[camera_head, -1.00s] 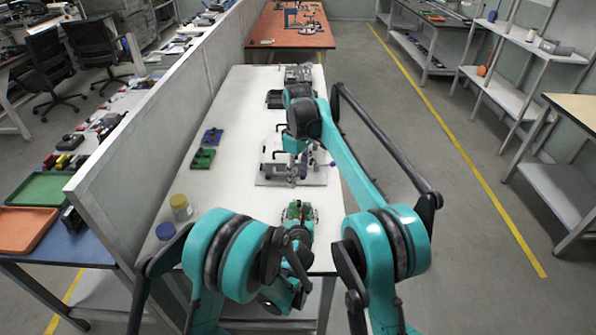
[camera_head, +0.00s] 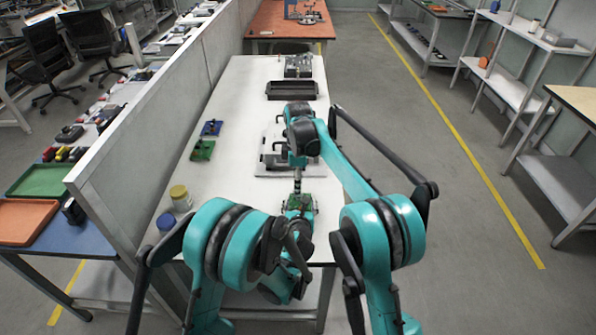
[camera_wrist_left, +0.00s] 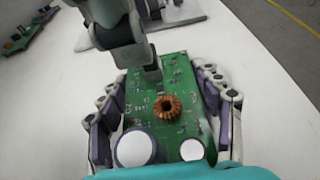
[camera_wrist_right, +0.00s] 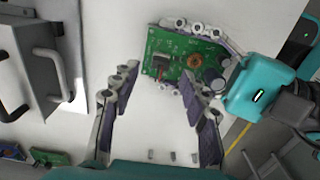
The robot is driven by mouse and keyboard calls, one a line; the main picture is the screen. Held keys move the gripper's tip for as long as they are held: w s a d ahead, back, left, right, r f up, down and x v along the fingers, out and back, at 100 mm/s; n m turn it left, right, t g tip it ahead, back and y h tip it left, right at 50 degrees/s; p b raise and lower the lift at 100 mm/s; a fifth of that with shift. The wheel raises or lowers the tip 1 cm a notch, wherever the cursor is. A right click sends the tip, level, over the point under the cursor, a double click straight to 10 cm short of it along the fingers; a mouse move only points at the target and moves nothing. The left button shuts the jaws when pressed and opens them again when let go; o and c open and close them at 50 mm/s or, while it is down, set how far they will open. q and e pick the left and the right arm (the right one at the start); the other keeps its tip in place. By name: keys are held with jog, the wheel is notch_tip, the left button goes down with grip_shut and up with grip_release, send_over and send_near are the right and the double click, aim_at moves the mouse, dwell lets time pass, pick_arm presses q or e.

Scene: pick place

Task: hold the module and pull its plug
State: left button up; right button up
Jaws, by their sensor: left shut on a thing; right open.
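The module is a green circuit board (camera_head: 300,204) near the front of the white table. In the left wrist view the board (camera_wrist_left: 178,75) carries a copper coil and two pale round-topped parts. My left gripper (camera_wrist_left: 163,100) is shut on it, with fingers along both long sides. My right gripper (camera_head: 297,184) points down over the board's far end. In the right wrist view my right gripper (camera_wrist_right: 158,88) is open and empty, with a dark part (camera_wrist_right: 160,62) of the board just beyond its fingertips. I cannot tell for sure which part is the plug.
A grey fixture with handles (camera_wrist_right: 40,65) stands just beyond the board, partly hidden by my right arm. A yellow-lidded jar (camera_head: 180,198) and a blue-lidded jar (camera_head: 166,222) stand at left. A black tray (camera_head: 291,91) lies farther back.

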jog(key=shift+f, duration=1.55)
jog(key=shift+c, duration=0.3)
grip_shut()
jog(key=shift+r, duration=0.15)
jog(key=shift+r, duration=0.95)
jog(key=shift+r, duration=2.05)
pick_arm(q)
jog(key=o, duration=1.8)
jog(key=shift+c, duration=0.2)
